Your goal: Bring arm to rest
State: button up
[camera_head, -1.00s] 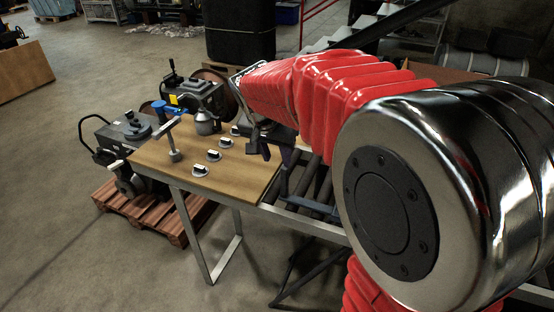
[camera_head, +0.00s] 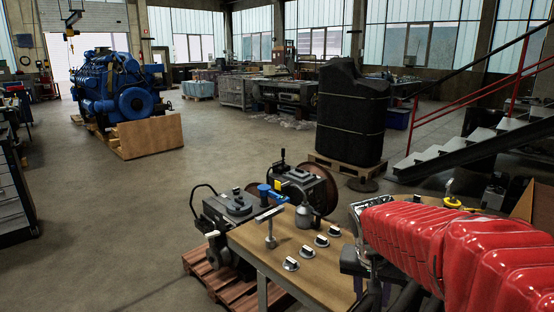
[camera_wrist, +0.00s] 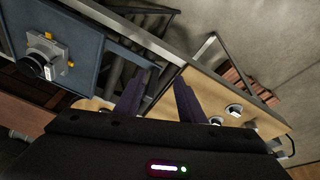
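My arm, with its red bellows cover, enters the head view from the lower right and reaches left over the wooden bench top (camera_head: 294,265). My gripper (camera_wrist: 164,82) shows in the wrist view with its two dark fingers apart and nothing visible between them. In the head view the gripper is a dark shape near the bench's right side, and its fingers are hard to make out there. Below the fingers the wrist view shows the wooden top's edge and dark rollers (camera_wrist: 112,76).
The bench carries several black-and-white knobs (camera_head: 291,264) and a T-handled tool (camera_head: 270,228). Grey machines (camera_head: 236,210) stand behind it. In the wrist view, a silver device (camera_wrist: 46,52) sits on a blue surface (camera_wrist: 88,50). Open floor lies left.

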jog(key=s+a+r+n+t+y, duration=0.1)
jog(key=s+a+r+n, duration=0.1)
jog(key=s, duration=0.7)
jog(key=s+a+r+n+t+y, duration=0.1)
jog(key=s+a, duration=0.3)
jog(key=s, duration=0.5)
jog(key=shift+s+a+r+n+t, duration=0.15)
jog(key=shift+s+r+n+t, duration=0.35)
jog(key=shift+n, duration=0.4)
jog(key=shift+w+r, duration=0.1)
jog(key=shift+w, duration=0.05)
jog(key=shift+c, duration=0.6)
